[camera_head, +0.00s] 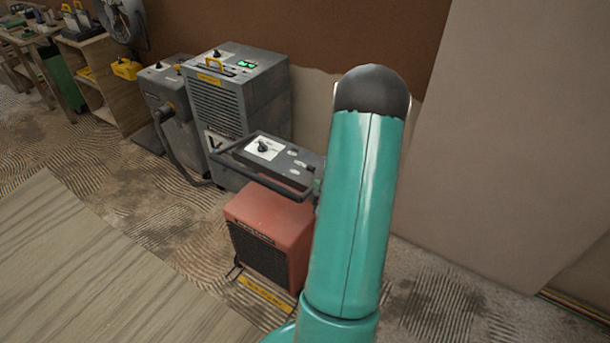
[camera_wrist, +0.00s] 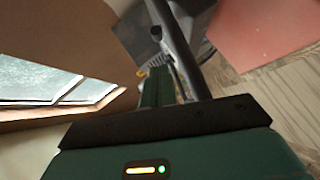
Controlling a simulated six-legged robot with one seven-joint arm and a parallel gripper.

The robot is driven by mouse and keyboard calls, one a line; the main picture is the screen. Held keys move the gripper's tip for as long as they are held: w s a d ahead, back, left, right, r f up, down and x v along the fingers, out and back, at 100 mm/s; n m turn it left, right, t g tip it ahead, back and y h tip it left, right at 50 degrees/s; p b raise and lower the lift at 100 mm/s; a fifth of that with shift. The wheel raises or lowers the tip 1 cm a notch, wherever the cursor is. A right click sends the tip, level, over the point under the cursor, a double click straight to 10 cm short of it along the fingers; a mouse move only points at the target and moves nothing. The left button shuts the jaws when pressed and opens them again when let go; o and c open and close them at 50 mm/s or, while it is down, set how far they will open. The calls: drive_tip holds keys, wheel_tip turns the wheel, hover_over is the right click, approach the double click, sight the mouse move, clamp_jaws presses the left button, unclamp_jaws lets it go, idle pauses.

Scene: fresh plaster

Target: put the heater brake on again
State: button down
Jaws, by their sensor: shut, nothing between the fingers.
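The heater (camera_head: 270,235) is a red box with a dark front grille, standing on the floor left of my teal arm. Above it are a grey control panel with a knob and a dark push handle (camera_head: 235,170). A yellow-marked strip (camera_head: 265,295) lies low at its front; I cannot tell if this is the brake or how it is set. In the wrist view my gripper (camera_wrist: 158,68) is shut and empty, close to a dark bar that looks like the handle. The heater's red top (camera_wrist: 265,30) shows at upper right. The head view does not show my gripper.
A tall grey machine (camera_head: 240,105) and a smaller grey unit with a hose (camera_head: 168,110) stand behind the heater, near the wall. A pale board (camera_head: 530,120) is at right. A wooden surface (camera_head: 90,270) fills the lower left. Patterned floor lies between.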

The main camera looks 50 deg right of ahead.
sight(312, 170)
drive_tip(key=x, duration=1)
drive_tip(key=shift+s+d, duration=0.15)
